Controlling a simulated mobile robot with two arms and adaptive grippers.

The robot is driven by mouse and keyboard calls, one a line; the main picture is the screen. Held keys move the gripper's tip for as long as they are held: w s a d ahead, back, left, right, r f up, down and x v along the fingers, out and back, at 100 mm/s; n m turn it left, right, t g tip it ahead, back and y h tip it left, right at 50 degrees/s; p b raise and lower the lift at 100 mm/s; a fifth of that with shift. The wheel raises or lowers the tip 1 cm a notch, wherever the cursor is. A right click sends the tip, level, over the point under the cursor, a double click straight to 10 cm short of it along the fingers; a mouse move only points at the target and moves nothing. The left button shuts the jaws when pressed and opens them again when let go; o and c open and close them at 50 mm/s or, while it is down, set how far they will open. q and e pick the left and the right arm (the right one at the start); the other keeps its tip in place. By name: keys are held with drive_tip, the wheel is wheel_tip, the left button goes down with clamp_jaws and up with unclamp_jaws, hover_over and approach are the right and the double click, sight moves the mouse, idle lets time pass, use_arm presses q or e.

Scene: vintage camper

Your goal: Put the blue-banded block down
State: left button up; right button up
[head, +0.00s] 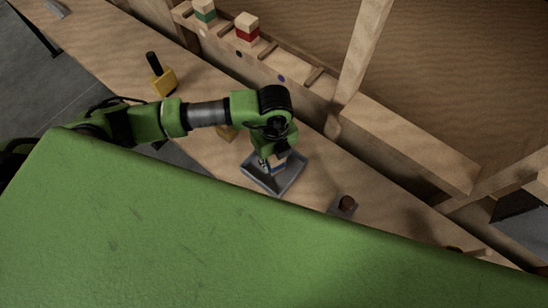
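The blue-banded block (279,166) is pale wood with a blue stripe. It shows in the head view just under my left gripper (270,164), over a grey metal tray (291,181). The gripper points down and its fingers lie against the block; it looks shut on it. My wrist hides part of the block and of the fingers. I cannot tell whether the block touches the tray floor. My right gripper is not in view.
A slotted wooden rack (268,62) at the back holds a red-banded block (247,29) and a green-banded block (204,12). A yellow block with a black handle (164,81) stands on the wooden counter (118,50). A small grey holder with a brown knob (343,206) is right of the tray.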

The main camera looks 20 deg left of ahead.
use_arm(q)
drive_tip(key=shift+f, duration=0.2)
drive_tip(key=shift+f, duration=0.1)
drive_tip(key=shift+f, duration=0.15)
drive_tip(key=o, duration=1.2)
drive_tip(key=shift+c, duration=0.2)
drive_tip(key=shift+r, duration=0.2)
